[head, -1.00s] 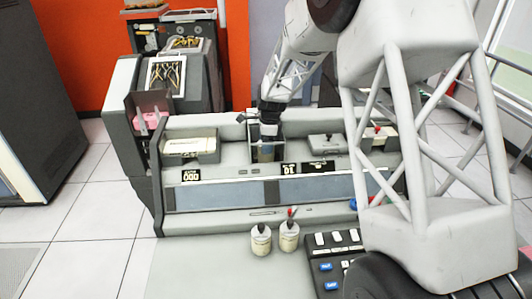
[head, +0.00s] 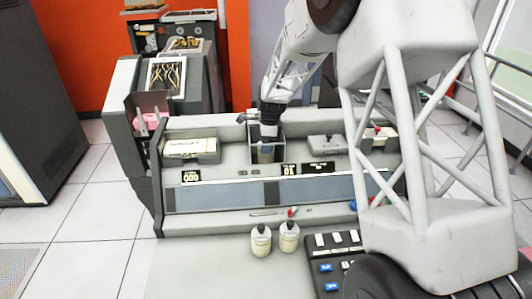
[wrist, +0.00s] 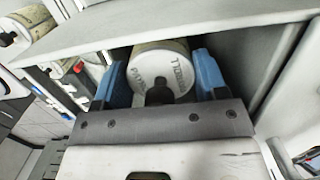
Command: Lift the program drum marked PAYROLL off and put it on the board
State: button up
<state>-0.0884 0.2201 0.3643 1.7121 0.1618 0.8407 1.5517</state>
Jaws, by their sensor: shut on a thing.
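A pale, round-topped program drum (wrist: 160,62) with a dark knob stands between the blue fingers in the wrist view; its curved lettering looks like PAYROLL, partly hidden by the gripper. In the head view my gripper (head: 268,131) reaches down into the middle bay of the grey machine and is shut on this drum (head: 265,152). The drum is still inside the bay there. Two other cream drums with dark knobs, a left one (head: 261,240) and a right one (head: 289,237), stand upright on the pale board (head: 205,268) in front of the machine.
The bay's walls stand close around my gripper. A card tray (head: 191,147) lies left of the bay and a grey cover (head: 326,145) right of it. A keyboard (head: 335,250) is right of the standing drums. The board left of them is clear.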

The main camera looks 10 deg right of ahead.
jog(key=shift+r, duration=5.05)
jog(key=shift+r, duration=0.2)
notch_tip(320, 180, up, 14)
dwell(0.9)
